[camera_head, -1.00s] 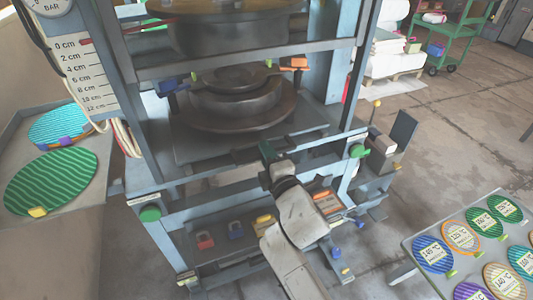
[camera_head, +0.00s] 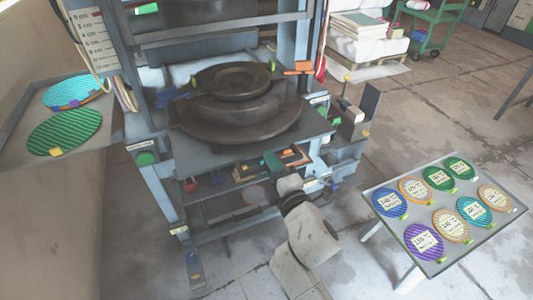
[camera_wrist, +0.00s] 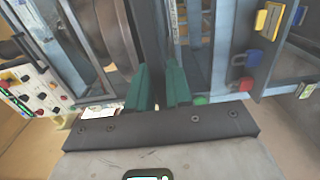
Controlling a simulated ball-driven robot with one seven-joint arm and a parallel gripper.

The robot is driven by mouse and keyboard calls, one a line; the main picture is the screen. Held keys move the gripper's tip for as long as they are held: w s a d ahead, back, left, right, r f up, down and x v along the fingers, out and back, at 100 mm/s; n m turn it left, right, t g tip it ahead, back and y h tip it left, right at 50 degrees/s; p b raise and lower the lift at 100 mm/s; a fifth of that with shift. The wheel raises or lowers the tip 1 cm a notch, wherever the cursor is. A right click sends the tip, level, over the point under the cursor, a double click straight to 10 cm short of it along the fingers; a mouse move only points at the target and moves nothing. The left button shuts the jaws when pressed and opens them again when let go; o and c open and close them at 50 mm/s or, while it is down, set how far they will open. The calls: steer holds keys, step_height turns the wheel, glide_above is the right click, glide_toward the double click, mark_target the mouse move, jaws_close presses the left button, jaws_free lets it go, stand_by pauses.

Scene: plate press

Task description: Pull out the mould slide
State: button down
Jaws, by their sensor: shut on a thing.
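The mould slide (camera_head: 222,151) is a flat grey plate carrying a dark, stepped round mould (camera_head: 232,100). In the head view it sticks out of the front of the blue-grey press frame (camera_head: 160,185). My gripper (camera_head: 274,163) is at the slide's front edge, right of its middle. In the wrist view my green gripper fingers (camera_wrist: 158,88) are shut on a dark bar (camera_wrist: 152,40), which appears to be the slide's handle. The wrist view also shows the mould's rim (camera_wrist: 118,35) at the left. The grip point itself is partly hidden in the head view.
A low table (camera_head: 444,262) with several labelled round plates stands at the right. A bench (camera_head: 22,140) with two ribbed green and teal discs is at the left. The floor (camera_head: 375,165) between press and table is clear.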

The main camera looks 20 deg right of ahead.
steer(key=s, duration=0.7)
steer(key=shift+s, duration=0.25)
steer(key=shift+f, duration=0.1)
steer(key=c, duration=1.4)
jaws_free()
steer(key=s+b, duration=0.1)
steer(key=s, duration=0.9)
steer(key=shift+s+b, duration=0.35)
steer(key=shift+b, duration=0.05)
